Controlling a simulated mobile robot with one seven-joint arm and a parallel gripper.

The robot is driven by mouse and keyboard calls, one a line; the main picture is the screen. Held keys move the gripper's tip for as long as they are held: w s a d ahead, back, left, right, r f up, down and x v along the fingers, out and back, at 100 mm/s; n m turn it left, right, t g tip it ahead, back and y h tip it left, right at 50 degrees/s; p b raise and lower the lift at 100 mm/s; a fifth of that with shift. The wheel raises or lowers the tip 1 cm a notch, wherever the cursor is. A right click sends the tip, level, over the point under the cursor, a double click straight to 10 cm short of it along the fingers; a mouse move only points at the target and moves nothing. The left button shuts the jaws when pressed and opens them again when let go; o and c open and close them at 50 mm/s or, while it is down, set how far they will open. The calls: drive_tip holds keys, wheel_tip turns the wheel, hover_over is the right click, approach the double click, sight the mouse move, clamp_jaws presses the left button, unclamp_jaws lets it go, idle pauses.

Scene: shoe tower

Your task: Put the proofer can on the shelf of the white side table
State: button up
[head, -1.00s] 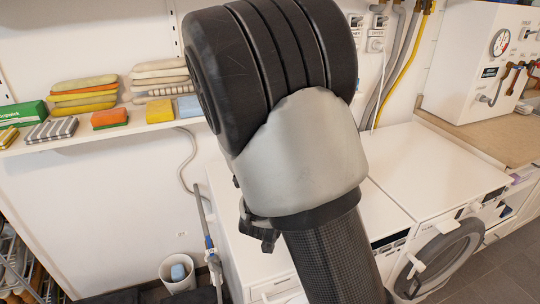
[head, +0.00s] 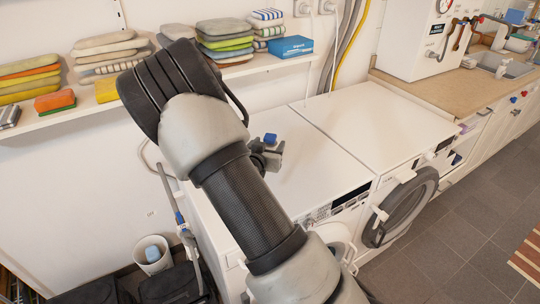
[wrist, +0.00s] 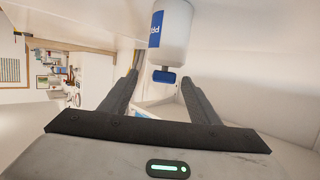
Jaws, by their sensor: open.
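A white can with a blue label (wrist: 172,38) and a blue cap (wrist: 165,77), probably the proofer can, shows in the wrist view. It appears cap-down there, just beyond my fingertips. My gripper (wrist: 158,80) is open, with one dark finger on each side of the cap's line; I see no contact. In the head view my arm hides most of the gripper (head: 262,157). A small blue piece (head: 270,138) beside it may be the can's cap. I cannot make out a white side table for certain.
White washing machines (head: 350,125) stand below and right of my arm, their tops mostly clear. A wall shelf (head: 110,108) behind holds folded cloths, sponges and a blue box (head: 291,47). A white bin (head: 152,254) is at lower left. A counter (head: 440,90) runs right.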

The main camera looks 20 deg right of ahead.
sight(269, 142)
drive_tip(key=shift+a+x, duration=0.15)
drive_tip(key=shift+x, duration=1.2)
drive_tip(key=shift+a+x, duration=0.2)
drive_tip(key=shift+x, duration=1.1)
drive_tip(key=shift+w+f, duration=0.1)
drive_tip(key=shift+f, duration=0.05)
clamp_jaws()
